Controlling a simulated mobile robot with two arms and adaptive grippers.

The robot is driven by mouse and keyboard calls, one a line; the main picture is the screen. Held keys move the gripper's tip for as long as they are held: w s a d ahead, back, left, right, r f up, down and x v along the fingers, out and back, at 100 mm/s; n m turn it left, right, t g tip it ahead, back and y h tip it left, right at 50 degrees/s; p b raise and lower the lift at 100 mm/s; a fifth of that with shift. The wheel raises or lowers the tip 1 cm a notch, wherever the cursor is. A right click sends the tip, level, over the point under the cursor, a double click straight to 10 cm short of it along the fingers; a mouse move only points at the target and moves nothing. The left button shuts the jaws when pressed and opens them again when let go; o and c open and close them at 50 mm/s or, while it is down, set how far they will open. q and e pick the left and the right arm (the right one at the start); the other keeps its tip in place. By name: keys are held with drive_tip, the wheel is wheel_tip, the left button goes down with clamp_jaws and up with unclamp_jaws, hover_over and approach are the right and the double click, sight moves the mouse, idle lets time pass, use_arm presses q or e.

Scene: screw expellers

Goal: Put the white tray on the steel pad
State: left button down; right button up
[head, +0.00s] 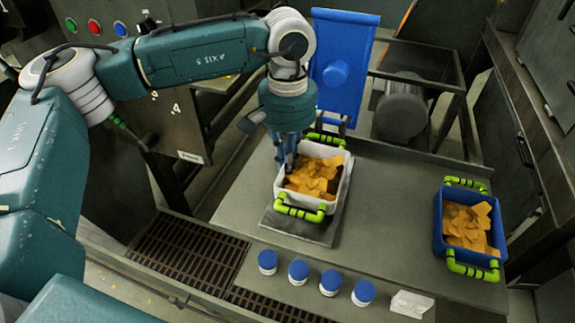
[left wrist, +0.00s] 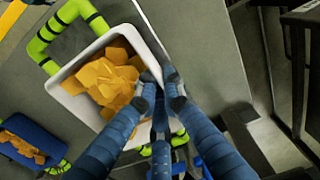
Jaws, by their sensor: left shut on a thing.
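The white tray (head: 343,180) holds orange-yellow chips and has green handles at its ends. It stands over the steel pad (head: 296,229), whose front part shows bare; I cannot tell whether the tray touches it. My left gripper (head: 286,164) points down at the tray's left rim in the head view and is shut on it. In the left wrist view, the fingertips (left wrist: 161,92) meet at the white tray's rim (left wrist: 84,106). My right gripper is not in view.
A blue tray (head: 467,255) with similar chips and green handles stands at the right. A blue panel (head: 342,60) rises behind. The bench between the trays is clear.

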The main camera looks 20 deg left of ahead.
use_arm(q)
drive_tip(key=shift+f, duration=0.85)
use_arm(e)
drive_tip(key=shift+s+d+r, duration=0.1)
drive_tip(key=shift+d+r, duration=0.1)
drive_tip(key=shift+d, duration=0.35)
use_arm(q)
drive_tip(key=shift+f, duration=0.2)
drive_tip(key=c, duration=1.9)
unclamp_jaws()
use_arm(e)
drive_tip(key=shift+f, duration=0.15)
